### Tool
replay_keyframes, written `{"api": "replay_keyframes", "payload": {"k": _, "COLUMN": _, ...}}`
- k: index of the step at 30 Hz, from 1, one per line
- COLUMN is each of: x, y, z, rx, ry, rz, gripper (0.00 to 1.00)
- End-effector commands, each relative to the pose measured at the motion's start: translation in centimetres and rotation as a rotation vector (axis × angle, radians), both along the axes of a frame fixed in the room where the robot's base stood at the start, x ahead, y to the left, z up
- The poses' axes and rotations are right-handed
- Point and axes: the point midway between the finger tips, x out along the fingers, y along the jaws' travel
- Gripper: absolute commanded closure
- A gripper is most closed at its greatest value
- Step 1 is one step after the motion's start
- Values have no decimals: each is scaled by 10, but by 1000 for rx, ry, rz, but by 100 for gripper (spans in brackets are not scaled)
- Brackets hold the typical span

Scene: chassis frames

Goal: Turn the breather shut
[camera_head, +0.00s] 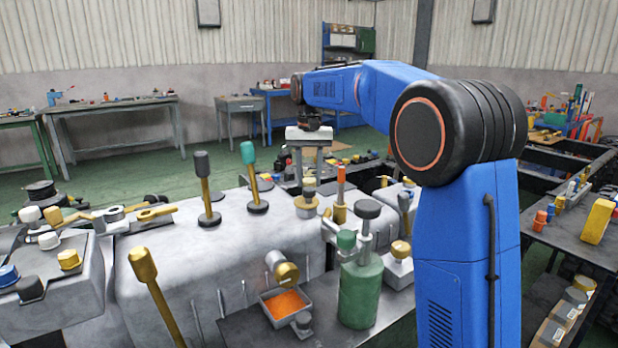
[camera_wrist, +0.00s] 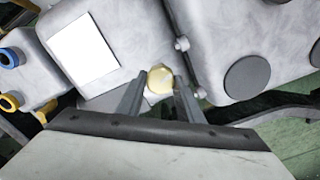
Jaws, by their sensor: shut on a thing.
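My gripper (camera_head: 309,174) points straight down over the far end of the grey housing in the head view. Its two fingers stand on either side of a small capped fitting with a brass collar (camera_head: 306,203), which I take to be the breather. In the wrist view, a pale yellow, roundish knob (camera_wrist: 160,79) sits between the fingertips (camera_wrist: 158,88), and the gripper is shut on it. The knob's lower part is hidden in the wrist view. I cannot tell from these frames how far it is turned.
Two levers with dark (camera_head: 203,180) and green (camera_head: 249,170) knobs rise from the housing left of my gripper. An orange-topped post (camera_head: 341,190) stands close on the right. A green bottle (camera_head: 361,290) and a tray of orange material (camera_head: 288,304) stand nearer.

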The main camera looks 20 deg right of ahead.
Motion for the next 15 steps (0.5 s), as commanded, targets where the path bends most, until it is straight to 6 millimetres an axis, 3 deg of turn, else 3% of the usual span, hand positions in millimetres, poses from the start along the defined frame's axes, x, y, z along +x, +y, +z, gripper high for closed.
{"api": "replay_keyframes", "payload": {"k": 15, "x": 0, "y": -1, "z": 1, "rx": 0, "ry": -3, "rz": -213, "gripper": 89}}
